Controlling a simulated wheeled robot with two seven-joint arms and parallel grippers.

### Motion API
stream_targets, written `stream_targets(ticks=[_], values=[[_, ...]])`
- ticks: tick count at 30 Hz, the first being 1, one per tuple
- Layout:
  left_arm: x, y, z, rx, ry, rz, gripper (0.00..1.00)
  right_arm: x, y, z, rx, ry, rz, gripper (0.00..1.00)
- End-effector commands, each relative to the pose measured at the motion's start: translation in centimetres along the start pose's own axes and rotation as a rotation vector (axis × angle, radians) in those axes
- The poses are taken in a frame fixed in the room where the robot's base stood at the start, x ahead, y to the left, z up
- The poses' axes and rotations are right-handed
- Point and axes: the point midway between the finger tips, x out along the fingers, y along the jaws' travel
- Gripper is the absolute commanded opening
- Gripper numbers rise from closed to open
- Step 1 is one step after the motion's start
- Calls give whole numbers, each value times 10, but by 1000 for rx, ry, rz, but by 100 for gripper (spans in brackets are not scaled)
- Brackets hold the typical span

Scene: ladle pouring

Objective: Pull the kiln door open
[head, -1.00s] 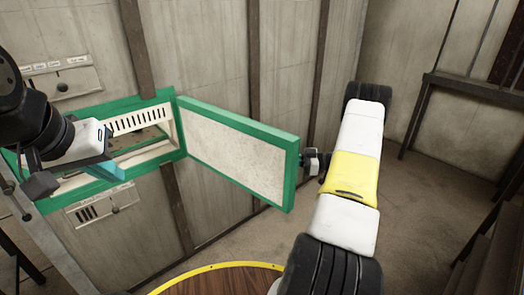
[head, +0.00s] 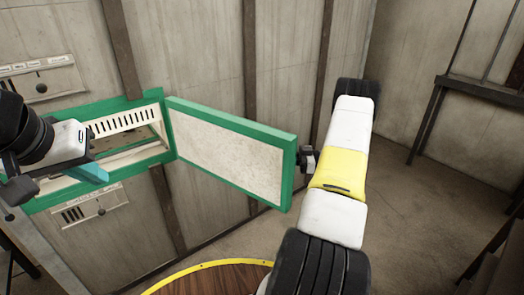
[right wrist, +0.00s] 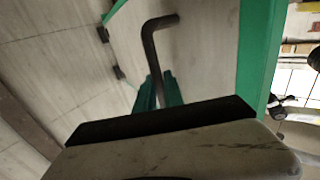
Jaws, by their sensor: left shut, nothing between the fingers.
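The kiln door (head: 225,155), a pale panel in a green frame, stands swung well open from the kiln opening (head: 125,128) in the head view. My left gripper (head: 95,173), with teal fingers, is shut and empty in front of the opening's left part. My right arm reaches to the door's far side by its free edge; its gripper is hidden there in the head view. In the right wrist view, a bent dark handle (right wrist: 149,45) stands by the door's outer face (right wrist: 205,50). My right gripper's teal fingers (right wrist: 159,90) are at the handle's lower end; their grip is unclear.
Control panels (head: 40,82) sit on the wall above and below the opening. A round wooden table with a yellow rim (head: 215,264) stands at the bottom. A dark bench (head: 480,88) is at the right. Bare floor lies between the door and bench.

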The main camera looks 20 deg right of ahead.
Motion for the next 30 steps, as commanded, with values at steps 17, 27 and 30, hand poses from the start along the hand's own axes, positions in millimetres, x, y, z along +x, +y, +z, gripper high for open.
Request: stream_targets(ticks=[17, 27, 30], values=[[0, 0, 0, 0, 0, 0, 0, -14, 1, 0, -1, 0, 2, 34], [0, 0, 0, 0, 0, 0, 0, -68, 1, 0, -2, 0, 2, 34], [0, 0, 0, 0, 0, 0, 0, -75, 1, 0, 0, 0, 0, 34]])
